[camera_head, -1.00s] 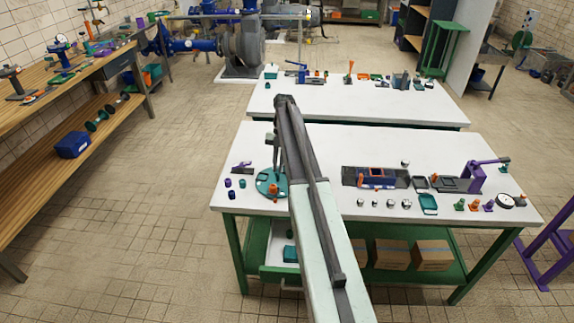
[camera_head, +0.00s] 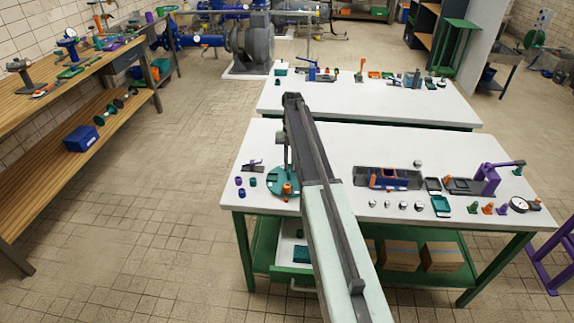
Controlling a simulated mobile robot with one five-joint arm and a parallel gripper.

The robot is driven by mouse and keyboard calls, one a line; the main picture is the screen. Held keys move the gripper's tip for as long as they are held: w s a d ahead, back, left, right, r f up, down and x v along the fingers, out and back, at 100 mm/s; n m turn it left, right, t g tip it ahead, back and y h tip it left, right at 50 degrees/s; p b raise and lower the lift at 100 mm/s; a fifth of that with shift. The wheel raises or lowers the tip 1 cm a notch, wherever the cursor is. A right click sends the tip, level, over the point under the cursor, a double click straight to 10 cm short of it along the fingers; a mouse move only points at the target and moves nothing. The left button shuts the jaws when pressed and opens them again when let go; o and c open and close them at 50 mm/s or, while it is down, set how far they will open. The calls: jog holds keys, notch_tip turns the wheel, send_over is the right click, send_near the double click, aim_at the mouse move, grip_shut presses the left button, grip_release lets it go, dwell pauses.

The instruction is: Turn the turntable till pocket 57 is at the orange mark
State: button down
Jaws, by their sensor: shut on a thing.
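The turntable (camera_head: 273,184) is a round teal disc lying on the left front part of the near white table. A small orange piece (camera_head: 287,190) shows at its front side. I cannot tell whether this is the orange mark. Pocket numbers are too small to read, so I cannot pick out pocket 57. My gripper (camera_head: 283,165) points down from the end of my arm onto the back part of the disc. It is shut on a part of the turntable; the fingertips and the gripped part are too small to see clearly.
Small purple and teal cups (camera_head: 240,187) stand just left of the disc. Right of my arm are a dark tray with a blue and orange block (camera_head: 388,178), several silver nuts, a teal tray (camera_head: 441,205) and a purple stand (camera_head: 487,180). A second white table (camera_head: 350,98) stands behind.

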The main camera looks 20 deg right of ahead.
jog(key=shift+d, duration=0.25)
jog(key=c, duration=1.5)
grip_release()
jog(key=shift+a, duration=0.1)
jog(key=shift+w+r, duration=0.15)
jog(key=shift+r, duration=0.05)
jog(key=p+v, duration=0.7)
jog(key=shift+r, duration=0.2)
